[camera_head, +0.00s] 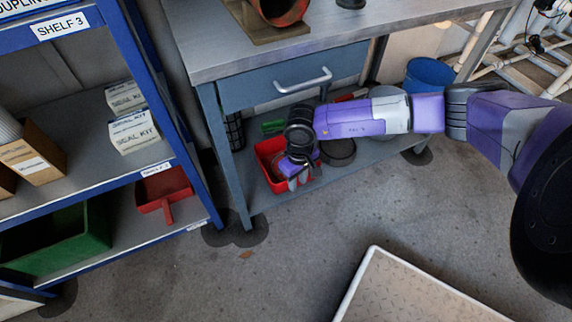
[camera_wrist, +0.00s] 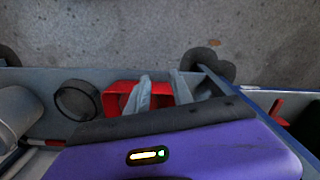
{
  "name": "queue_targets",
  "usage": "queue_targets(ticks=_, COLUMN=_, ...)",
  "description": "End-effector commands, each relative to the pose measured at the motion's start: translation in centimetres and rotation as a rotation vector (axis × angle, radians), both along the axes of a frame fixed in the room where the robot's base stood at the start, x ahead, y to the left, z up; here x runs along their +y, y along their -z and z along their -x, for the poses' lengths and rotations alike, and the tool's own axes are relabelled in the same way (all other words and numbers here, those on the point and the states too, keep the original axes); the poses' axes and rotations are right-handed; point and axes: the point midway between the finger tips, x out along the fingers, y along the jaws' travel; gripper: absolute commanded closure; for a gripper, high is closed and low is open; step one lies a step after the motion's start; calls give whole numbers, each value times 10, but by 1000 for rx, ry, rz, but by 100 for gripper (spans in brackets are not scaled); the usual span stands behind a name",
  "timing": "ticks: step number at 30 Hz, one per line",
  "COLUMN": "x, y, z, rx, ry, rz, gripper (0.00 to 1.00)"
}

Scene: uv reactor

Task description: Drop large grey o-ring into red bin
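The red bin (camera_head: 263,150) stands on the lower shelf of the workbench, near its left leg. It also shows in the wrist view (camera_wrist: 121,88), behind and between my fingers. My gripper (camera_head: 299,183) points down at the bin's right part. In the wrist view my gripper's two grey fingers (camera_wrist: 162,80) stand apart, with red bin showing between them and nothing seen held. I cannot make out a large grey o-ring for sure. A faint dark curve shows inside the bin in the head view, partly hidden by my gripper.
A dark round ring-shaped thing (camera_head: 339,152) lies on the shelf right of the bin, also in the wrist view (camera_wrist: 77,100). A green item (camera_head: 272,127) sits behind the bin. The drawer (camera_head: 290,82) is overhead. A blue shelf rack (camera_head: 180,160) with a red dustpan-like tray (camera_head: 163,188) stands left.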

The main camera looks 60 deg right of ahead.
Motion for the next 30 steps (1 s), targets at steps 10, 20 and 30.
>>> queue_targets(ticks=10, x=59, y=-10, z=-20, rx=-1, ry=-77, rz=1, gripper=72)
queue_targets(ticks=20, x=91, y=-15, z=-30, rx=0, ry=-112, rz=0, gripper=72)
queue_targets(ticks=30, x=94, y=-16, z=-31, rx=0, ry=-115, rz=0, gripper=72)
